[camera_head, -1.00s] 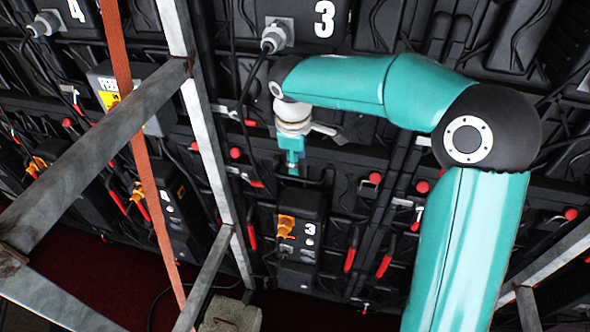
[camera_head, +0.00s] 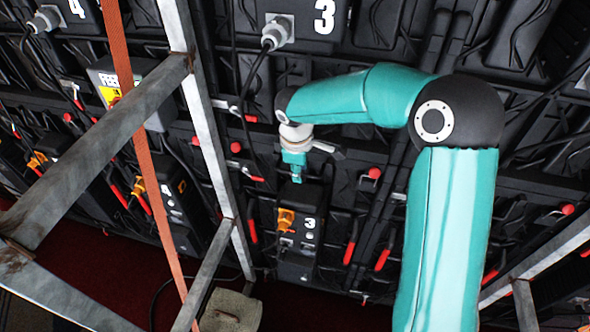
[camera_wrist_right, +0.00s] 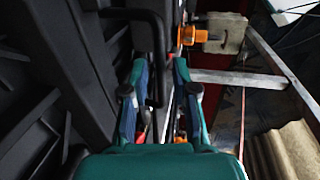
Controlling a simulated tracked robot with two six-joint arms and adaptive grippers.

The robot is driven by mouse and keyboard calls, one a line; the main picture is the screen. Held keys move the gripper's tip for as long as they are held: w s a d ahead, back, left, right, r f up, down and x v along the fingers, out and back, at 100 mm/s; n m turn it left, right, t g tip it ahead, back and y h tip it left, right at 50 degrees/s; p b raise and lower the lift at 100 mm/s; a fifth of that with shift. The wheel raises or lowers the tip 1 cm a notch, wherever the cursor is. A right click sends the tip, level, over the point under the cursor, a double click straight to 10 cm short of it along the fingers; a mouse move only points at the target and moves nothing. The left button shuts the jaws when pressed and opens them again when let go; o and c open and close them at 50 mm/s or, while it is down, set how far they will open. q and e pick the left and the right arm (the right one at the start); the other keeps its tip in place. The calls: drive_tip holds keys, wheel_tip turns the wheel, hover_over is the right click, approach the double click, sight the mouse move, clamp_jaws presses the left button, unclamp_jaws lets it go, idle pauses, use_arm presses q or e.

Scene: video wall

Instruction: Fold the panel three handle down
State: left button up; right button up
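The panel three control box (camera_head: 299,232), black with a white 3 and an orange plug, is mounted low on the video wall. In the right wrist view a black bar handle (camera_wrist_right: 157,45) sticks out from the black panel. Its end reaches between the fingers of my right gripper (camera_wrist_right: 157,80), closer to the left finger. The fingers stand apart, with a gap beside the bar. In the head view my right gripper (camera_head: 294,168) points down just above the box; the handle is hard to make out against the dark panel. My left gripper is out of view.
A grey metal frame (camera_head: 95,145) and an orange strap (camera_head: 145,170) stand left of my right arm. Red levers (camera_head: 349,252) and cables line the wall. A concrete block (camera_head: 230,312) sits on the floor below.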

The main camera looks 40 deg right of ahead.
clamp_jaws()
drive_tip(key=shift+c, duration=1.5)
unclamp_jaws()
drive_tip(key=shift+a, duration=0.4)
drive_tip(key=o, duration=0.6)
drive_tip(key=shift+d, duration=0.4)
drive_tip(key=shift+r, duration=0.1)
drive_tip(key=shift+v, duration=3.65)
